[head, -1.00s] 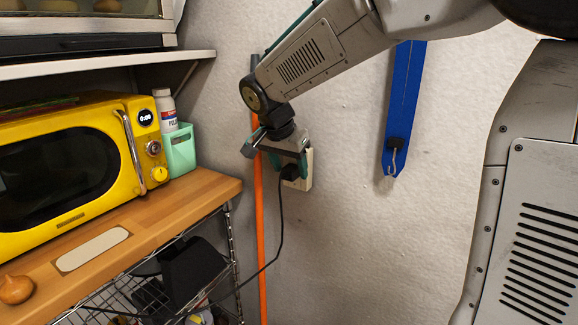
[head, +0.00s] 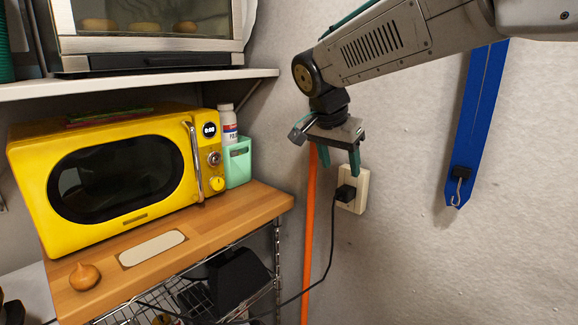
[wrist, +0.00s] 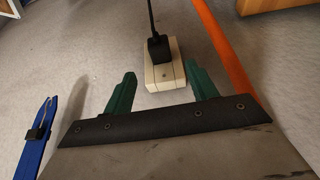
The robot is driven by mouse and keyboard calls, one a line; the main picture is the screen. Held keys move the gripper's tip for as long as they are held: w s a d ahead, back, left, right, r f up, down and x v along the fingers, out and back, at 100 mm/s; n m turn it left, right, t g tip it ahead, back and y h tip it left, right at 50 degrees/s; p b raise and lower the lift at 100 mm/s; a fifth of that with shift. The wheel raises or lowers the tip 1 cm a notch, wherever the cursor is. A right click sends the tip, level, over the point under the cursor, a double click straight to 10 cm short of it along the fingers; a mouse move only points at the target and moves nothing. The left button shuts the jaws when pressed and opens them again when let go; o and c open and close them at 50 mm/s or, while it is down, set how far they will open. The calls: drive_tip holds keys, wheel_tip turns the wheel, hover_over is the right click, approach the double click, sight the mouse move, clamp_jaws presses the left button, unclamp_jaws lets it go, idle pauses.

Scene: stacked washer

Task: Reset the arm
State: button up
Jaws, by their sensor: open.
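My gripper (head: 340,168) is in the upper middle of the head view, in front of the wall, with its green fingers pointing down. The fingers are apart with nothing between them. In the wrist view my gripper (wrist: 160,85) also shows open and empty. Beyond its fingertips is a pale wall outlet (wrist: 163,68) with a black plug (wrist: 158,48) in it. In the head view the outlet (head: 358,190) is just right of and below the fingers. I cannot tell the exact gap between fingers and outlet.
A yellow microwave (head: 120,180) stands on a wooden-topped wire rack (head: 215,215) at left. A toaster oven (head: 150,35) sits on the shelf above. An orange pole (head: 309,240) stands by the wall. A blue strip with a hook (head: 478,120) hangs at right.

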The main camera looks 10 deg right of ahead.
drive_tip(key=s+d+f+n+y, duration=0.1)
drive_tip(key=s+f+n, duration=0.2)
drive_tip(key=s, duration=0.7)
drive_tip(key=s+d+f+n+y, duration=0.1)
drive_tip(key=s+f+n, duration=0.2)
drive_tip(key=s, duration=0.7)
drive_tip(key=s+d+f+n+g+y, duration=0.1)
drive_tip(key=s+f+n, duration=0.2)
drive_tip(key=s, duration=0.7)
drive_tip(key=shift+d+n+y, duration=0.2)
drive_tip(key=shift+n+y, duration=0.1)
drive_tip(key=shift+n, duration=0.6)
